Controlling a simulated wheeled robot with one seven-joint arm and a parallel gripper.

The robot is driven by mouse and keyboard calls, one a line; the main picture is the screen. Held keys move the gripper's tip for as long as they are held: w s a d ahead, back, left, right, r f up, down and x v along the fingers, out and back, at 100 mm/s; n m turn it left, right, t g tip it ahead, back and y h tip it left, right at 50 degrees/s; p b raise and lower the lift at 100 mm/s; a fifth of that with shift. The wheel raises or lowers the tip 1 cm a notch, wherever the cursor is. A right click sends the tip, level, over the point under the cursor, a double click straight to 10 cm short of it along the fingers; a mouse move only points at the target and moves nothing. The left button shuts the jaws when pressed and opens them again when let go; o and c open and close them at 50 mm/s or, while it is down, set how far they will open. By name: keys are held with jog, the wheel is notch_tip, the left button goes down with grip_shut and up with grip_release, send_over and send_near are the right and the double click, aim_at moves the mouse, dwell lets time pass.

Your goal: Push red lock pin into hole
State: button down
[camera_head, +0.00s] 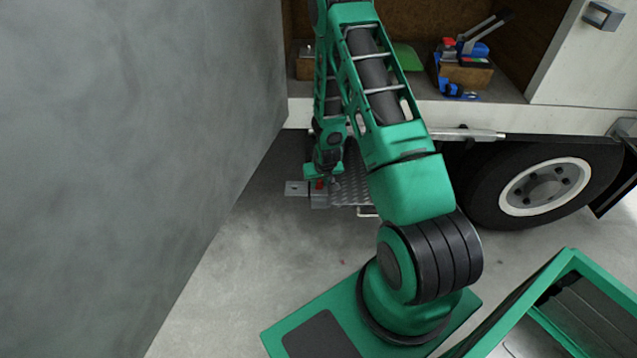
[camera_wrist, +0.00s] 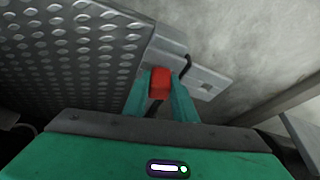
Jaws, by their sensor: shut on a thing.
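The red lock pin (camera_wrist: 160,84) is between the two green fingers of my gripper (camera_wrist: 161,92) in the wrist view. The fingers are shut on it. In the head view, my gripper (camera_head: 319,184) is low beside the truck, and the red pin (camera_head: 320,185) is a small spot at its tip. The pin is at the edge of a grey metal bracket (camera_wrist: 205,83) with a small square hole. The bracket also shows in the head view (camera_head: 296,188). The pin's lower end is hidden, so I cannot tell whether it is in a hole.
A studded metal step plate (camera_wrist: 75,50) adjoins the bracket; it also shows in the head view (camera_head: 351,185). The truck wheel (camera_head: 545,187) is to the right. A grey wall (camera_head: 130,150) fills the left. Tools in a wooden box (camera_head: 465,74) stand on the truck bed.

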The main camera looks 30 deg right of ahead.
jog(key=shift+f, duration=0.1)
dwell(0.3)
jog(key=c, duration=1.4)
grip_release()
jog(key=v, duration=1)
jog(key=shift+s+a+r, duration=0.1)
jog(key=shift+r, duration=0.2)
